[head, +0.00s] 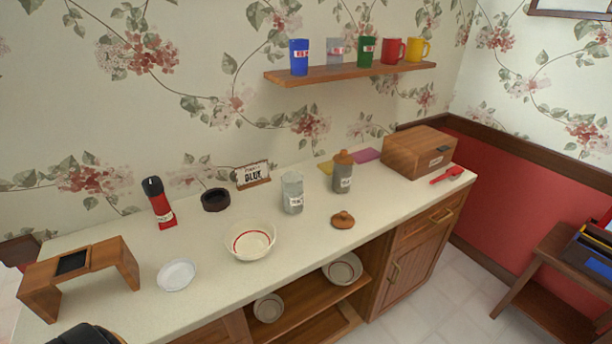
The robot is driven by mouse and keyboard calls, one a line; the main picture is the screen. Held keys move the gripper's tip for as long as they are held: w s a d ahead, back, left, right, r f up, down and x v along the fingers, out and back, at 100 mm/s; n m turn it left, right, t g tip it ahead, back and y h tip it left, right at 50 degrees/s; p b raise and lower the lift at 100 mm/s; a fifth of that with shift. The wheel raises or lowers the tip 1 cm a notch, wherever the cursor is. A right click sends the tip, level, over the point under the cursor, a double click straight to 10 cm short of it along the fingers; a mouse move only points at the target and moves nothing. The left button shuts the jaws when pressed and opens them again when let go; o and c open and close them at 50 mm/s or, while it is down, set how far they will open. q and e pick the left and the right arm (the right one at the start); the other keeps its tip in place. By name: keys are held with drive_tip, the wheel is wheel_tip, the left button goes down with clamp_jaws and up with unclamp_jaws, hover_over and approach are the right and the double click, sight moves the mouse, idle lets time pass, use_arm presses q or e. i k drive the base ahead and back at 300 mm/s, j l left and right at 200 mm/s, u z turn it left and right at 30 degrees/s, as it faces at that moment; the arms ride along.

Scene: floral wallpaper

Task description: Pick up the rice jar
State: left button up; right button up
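Two jars stand upright on the pale counter, and their small labels are too blurred to read, so I cannot tell which is the rice jar. One is a clear, greyish jar (292,192) without a lid, near the middle. The other is a darker grey jar (343,178) with a brown knobbed lid on it, farther back and to the right. A loose brown lid (342,220) lies on the counter in front of them. Neither gripper's fingers are visible. A black rounded shape cut off at the bottom left may be part of my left arm.
A white bowl (250,241) with a red ring stands left of the clear jar. A small sign (253,175) and dark round dish (215,199) are behind. A wooden box (419,152) and red scoop (447,175) are right. The front right counter is clear.

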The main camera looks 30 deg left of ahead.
sight(292, 182)
drive_tip(key=u, duration=1)
